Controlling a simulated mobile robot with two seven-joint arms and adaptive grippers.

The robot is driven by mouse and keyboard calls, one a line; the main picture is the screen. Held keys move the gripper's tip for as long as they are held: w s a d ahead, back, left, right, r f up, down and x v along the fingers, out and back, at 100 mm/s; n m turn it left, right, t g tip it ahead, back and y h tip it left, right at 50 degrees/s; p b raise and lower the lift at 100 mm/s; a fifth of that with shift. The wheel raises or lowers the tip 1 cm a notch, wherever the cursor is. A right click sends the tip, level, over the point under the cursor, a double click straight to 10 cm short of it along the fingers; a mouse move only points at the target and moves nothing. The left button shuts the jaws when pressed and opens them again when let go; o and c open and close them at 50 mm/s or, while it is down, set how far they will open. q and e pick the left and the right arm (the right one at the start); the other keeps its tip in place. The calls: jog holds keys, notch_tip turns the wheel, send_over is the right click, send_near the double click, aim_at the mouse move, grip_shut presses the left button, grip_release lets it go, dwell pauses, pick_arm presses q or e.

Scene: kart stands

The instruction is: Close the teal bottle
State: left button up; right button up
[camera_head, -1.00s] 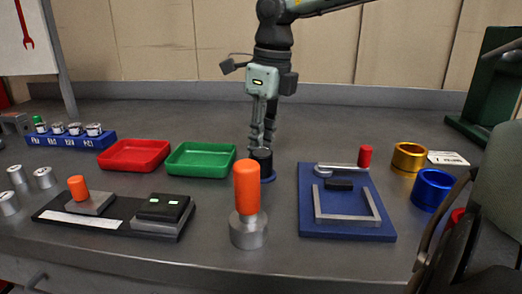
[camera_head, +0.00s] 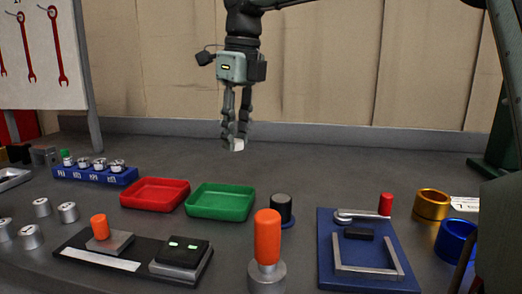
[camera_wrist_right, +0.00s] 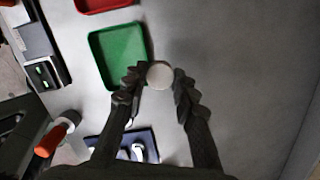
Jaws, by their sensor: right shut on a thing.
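My right gripper (camera_head: 237,138) hangs in the air above the back of the bench, shut on a small white round piece that looks like a cap (camera_head: 239,144). In the right wrist view the cap (camera_wrist_right: 159,75) shows as a pale disc between the two fingertips (camera_wrist_right: 160,82). I cannot make out a teal bottle for sure. My left gripper is not in view.
Red tray (camera_head: 155,194), green tray (camera_head: 221,202) and a dark cylinder (camera_head: 281,207) stand below the gripper. An orange-handled tool (camera_head: 267,240) stands upright in front. A blue fixture plate (camera_head: 325,240) and a gold ring (camera_head: 431,205) are at right. The bench's back is clear.

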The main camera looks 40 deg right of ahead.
jog(key=shift+w+a+r, duration=0.25)
jog(key=shift+w+r, duration=0.1)
jog(key=shift+w, duration=0.15)
jog(key=shift+w+a+r, duration=0.2)
jog(key=shift+w+r, duration=0.1)
jog(key=shift+w, duration=0.15)
